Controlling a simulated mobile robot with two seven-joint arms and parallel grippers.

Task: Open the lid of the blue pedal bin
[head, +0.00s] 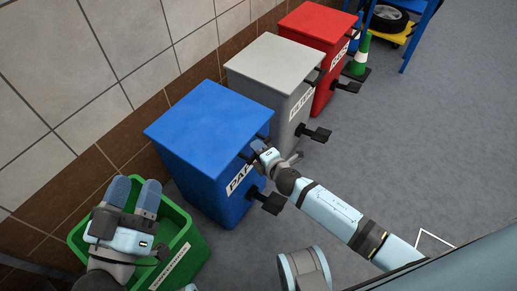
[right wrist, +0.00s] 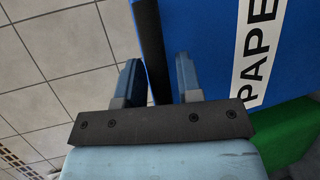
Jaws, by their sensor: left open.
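The blue pedal bin (head: 205,125) stands against the wall with its lid (head: 208,112) down. Its front bears a white PAPER label, which also shows in the right wrist view (right wrist: 262,45), and a black pedal (head: 268,202) sticks out low. My right gripper (head: 259,150) is at the front edge of the lid, partly hiding it. In the right wrist view its fingers (right wrist: 160,80) are apart, with a black strip (right wrist: 153,45) of the bin between them; contact cannot be told. My left gripper (head: 134,192) is open and empty above the green bin.
A green open bin (head: 187,233) stands left of the blue one. A grey bin (head: 272,75) and a red bin (head: 318,40) stand beyond it, both with pedals. The grey floor at right is clear.

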